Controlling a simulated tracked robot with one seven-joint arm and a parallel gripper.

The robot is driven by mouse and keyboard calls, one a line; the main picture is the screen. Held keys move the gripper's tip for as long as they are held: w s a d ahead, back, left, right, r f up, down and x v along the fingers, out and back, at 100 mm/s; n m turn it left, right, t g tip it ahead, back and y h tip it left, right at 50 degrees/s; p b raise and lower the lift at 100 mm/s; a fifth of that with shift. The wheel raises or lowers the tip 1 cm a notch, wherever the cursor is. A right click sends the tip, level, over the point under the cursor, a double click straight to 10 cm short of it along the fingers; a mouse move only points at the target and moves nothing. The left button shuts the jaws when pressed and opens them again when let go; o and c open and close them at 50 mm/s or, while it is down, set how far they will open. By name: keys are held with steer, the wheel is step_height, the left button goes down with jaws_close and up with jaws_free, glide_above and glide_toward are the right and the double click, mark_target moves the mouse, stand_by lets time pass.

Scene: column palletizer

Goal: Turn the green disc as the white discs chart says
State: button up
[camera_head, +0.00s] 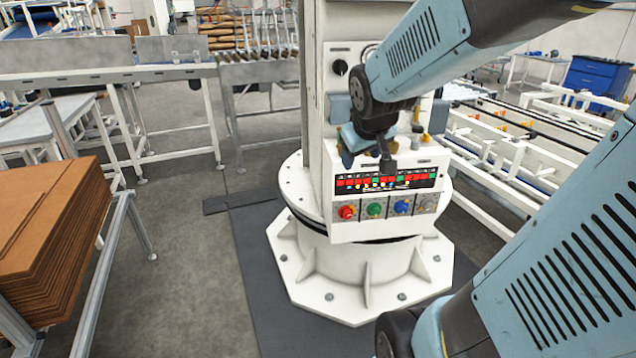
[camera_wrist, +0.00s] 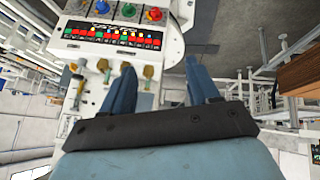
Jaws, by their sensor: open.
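The green disc (camera_head: 375,209) sits in a row on the sloped front panel of the white column, between the red disc (camera_head: 347,212) and the blue disc (camera_head: 402,207). The green disc also shows near the top edge of the wrist view (camera_wrist: 128,10). A dark chart (camera_head: 385,182) with red and green cells and small coloured marks lies above the row; its marks are too small to read. My gripper (camera_head: 366,162) is above the chart, apart from the green disc. In the wrist view my gripper (camera_wrist: 160,64) is open, with nothing between its fingers.
A grey disc (camera_head: 427,203) ends the row at the right. Brass-coloured knobs (camera_wrist: 148,72) stand behind the chart, near one finger. A black dial (camera_head: 340,67) is higher on the column. Stacked brown cardboard (camera_head: 45,225) stands at left; floor between is clear.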

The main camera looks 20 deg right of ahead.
steer(key=w+d+f+n+t, duration=0.1)
steer(key=w+d+f+n, duration=0.1)
steer(key=w+d+f, duration=0.65)
steer(key=m+t, duration=0.3)
steer(key=t, duration=0.7)
glide_toward(377, 213)
steer(key=shift+h, duration=0.3)
steer(key=w, duration=0.8)
steer(key=shift+w+d, duration=0.35)
steer(key=shift+d, duration=0.05)
steer(key=c, duration=1)
